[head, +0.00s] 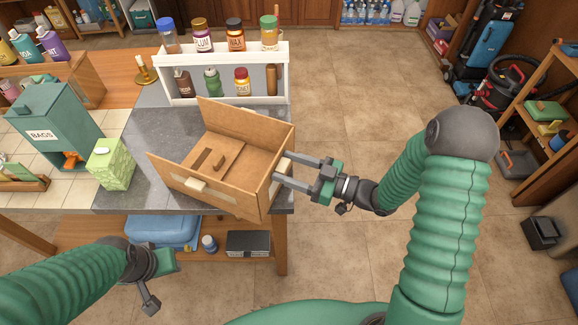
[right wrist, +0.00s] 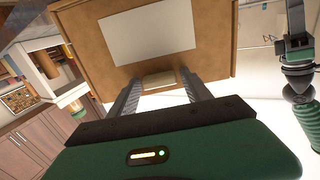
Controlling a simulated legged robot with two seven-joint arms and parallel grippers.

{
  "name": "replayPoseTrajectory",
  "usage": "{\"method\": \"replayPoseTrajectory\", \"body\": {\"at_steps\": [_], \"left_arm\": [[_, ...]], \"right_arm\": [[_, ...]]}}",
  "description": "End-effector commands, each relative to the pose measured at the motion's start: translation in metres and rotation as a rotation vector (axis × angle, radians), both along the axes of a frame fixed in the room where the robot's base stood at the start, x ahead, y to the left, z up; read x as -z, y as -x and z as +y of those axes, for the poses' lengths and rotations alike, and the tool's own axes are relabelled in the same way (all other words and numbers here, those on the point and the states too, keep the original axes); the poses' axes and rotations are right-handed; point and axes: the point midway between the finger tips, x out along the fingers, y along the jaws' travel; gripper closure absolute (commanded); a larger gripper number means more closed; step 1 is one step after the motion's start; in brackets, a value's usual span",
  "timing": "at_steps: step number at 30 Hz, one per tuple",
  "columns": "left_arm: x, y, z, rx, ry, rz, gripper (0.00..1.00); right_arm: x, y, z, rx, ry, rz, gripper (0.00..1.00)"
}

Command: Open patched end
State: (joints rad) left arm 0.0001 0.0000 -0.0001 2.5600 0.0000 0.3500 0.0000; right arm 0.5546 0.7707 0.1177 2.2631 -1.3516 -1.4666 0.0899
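An open-topped brown box (head: 240,160) sits near the right front corner of the grey counter in the head view. A beige tab (head: 190,184) sticks out of its long front panel. Its right end carries a pale tab, and a white patch (right wrist: 155,37) shows on that end in the right wrist view. My right gripper (head: 284,167) is at this end, its two fingers spread on either side of the end tab (right wrist: 158,79); they look apart from it. My left gripper (head: 150,280) hangs low in front of the counter, away from the box; its fingers are unclear.
A white rack (head: 225,92) of bottles stands behind the box. A light green carton (head: 110,163) and a teal BAGS dispenser (head: 52,122) stand to the left. A lower shelf (head: 110,231) holds a blue bin. The floor to the right is clear near the counter.

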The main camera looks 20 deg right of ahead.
Motion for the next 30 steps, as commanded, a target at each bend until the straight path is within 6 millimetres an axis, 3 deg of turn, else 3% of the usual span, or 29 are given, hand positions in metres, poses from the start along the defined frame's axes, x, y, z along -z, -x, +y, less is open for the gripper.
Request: {"method": "replayPoseTrajectory", "body": {"at_steps": [2,12,23,30], "left_arm": [[0.000,0.000,0.000,0.000,0.000,0.000,0.64],[0.000,0.000,0.000,0.000,0.000,0.000,0.64],[-0.002,0.000,0.000,0.000,0.000,0.000,0.64],[-0.023,0.000,0.000,0.000,0.000,0.000,0.64]], "right_arm": [[0.000,0.000,0.000,0.000,0.000,0.000,0.55],[0.000,0.000,-0.001,0.001,0.000,0.000,0.99],[-0.001,0.000,0.000,0.001,0.004,0.003,1.00],[-0.009,-0.005,0.006,0.001,0.051,0.043,1.00]]}}
